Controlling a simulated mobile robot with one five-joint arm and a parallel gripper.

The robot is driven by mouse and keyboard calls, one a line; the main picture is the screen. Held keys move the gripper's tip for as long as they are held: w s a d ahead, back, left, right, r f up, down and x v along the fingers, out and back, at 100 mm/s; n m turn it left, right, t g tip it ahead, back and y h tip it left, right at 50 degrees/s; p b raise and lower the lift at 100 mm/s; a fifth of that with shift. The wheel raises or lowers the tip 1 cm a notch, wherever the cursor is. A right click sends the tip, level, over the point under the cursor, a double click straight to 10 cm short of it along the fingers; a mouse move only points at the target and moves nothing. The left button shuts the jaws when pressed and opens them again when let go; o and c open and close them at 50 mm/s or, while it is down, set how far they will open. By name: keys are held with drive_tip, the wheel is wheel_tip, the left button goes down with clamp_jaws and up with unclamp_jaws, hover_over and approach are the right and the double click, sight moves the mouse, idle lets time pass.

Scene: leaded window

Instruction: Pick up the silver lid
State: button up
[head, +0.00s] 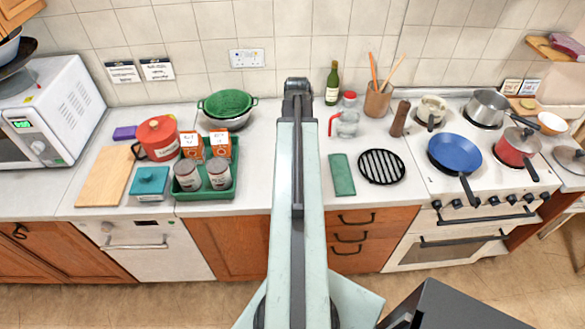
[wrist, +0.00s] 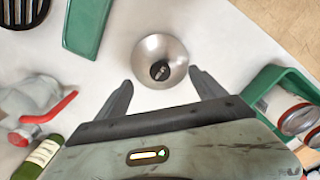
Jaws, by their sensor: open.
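The silver lid (wrist: 160,48) is a round, shiny dome with a black knob, lying on the white counter in the wrist view. My gripper (wrist: 161,76) is open, with one dark finger on each side of the lid's lower edge. The fingers hold nothing. I cannot tell how high they are above the counter. In the head view my gripper (head: 297,88) is at the far end of my raised arm, its fingers not clear. The lid is not seen there; my arm covers that strip of counter.
A green tray (head: 207,195) with cans and boxes stands left. A glass jug (head: 346,124) and a green bottle (head: 332,84) stand toward the wall.

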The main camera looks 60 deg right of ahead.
drive_tip(key=f+b, duration=0.2)
drive_tip(key=f, duration=0.1)
drive_tip(key=f+b, duration=0.3)
drive_tip(key=shift+w+f+b, duration=0.2)
drive_tip(key=shift+f+b, duration=0.1)
drive_tip(key=shift+f, duration=0.05)
drive_tip(key=shift+r, duration=0.2)
drive_tip(key=shift+s, duration=0.1)
drive_tip(key=c, duration=1.6)
drive_tip(key=shift+c, duration=0.2)
